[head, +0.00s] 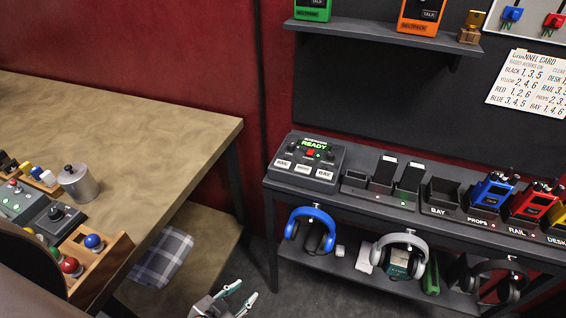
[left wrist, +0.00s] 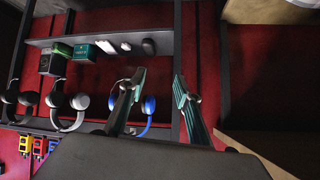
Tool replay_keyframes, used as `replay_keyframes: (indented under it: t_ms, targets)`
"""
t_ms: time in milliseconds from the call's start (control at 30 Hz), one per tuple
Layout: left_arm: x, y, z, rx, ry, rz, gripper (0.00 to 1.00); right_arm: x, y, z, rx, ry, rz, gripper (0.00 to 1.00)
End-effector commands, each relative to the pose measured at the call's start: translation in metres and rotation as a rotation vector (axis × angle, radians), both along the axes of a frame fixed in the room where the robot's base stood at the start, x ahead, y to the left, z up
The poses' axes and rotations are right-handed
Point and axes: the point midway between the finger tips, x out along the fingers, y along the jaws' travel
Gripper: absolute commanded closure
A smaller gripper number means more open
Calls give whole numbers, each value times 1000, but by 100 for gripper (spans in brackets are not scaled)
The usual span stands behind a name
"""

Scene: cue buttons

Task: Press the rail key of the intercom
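The intercom (head: 308,160) is a dark box with a lit green READY display and a red button, at the left end of the shelf top. Along its front are white labelled keys; the left one reads RAIL, and this rail key (head: 283,165) is uncovered. My left gripper (head: 242,293) is low at the bottom of the head view, below and left of the intercom, apart from it. Its fingers are spread and empty, as also seen in the left wrist view (left wrist: 157,88). The intercom cannot be made out in the left wrist view. My right gripper is not in view.
Radios stand in labelled docks, including a blue radio (head: 491,190), right of the intercom. Blue headphones (head: 311,230) and other headsets hang off the shelf's front edge. A wooden table (head: 130,130) is at left. A channel card (head: 528,83) is on the wall.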

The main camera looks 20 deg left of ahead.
Motion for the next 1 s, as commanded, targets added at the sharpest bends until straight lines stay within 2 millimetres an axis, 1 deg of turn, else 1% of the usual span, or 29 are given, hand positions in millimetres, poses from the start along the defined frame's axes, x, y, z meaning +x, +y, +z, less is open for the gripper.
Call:
replay_keyframes:
  t_ms: [200,267,300,333,1000]
  targets:
    - [0,0,0,0,0,0,67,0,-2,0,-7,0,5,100]
    - [0,0,0,0,0,0,83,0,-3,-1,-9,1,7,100]
    - [0,0,0,0,0,0,93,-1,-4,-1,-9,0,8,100]
    - [0,0,0,0,0,0,100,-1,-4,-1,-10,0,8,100]
    - [0,0,0,0,0,0,100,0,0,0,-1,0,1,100]
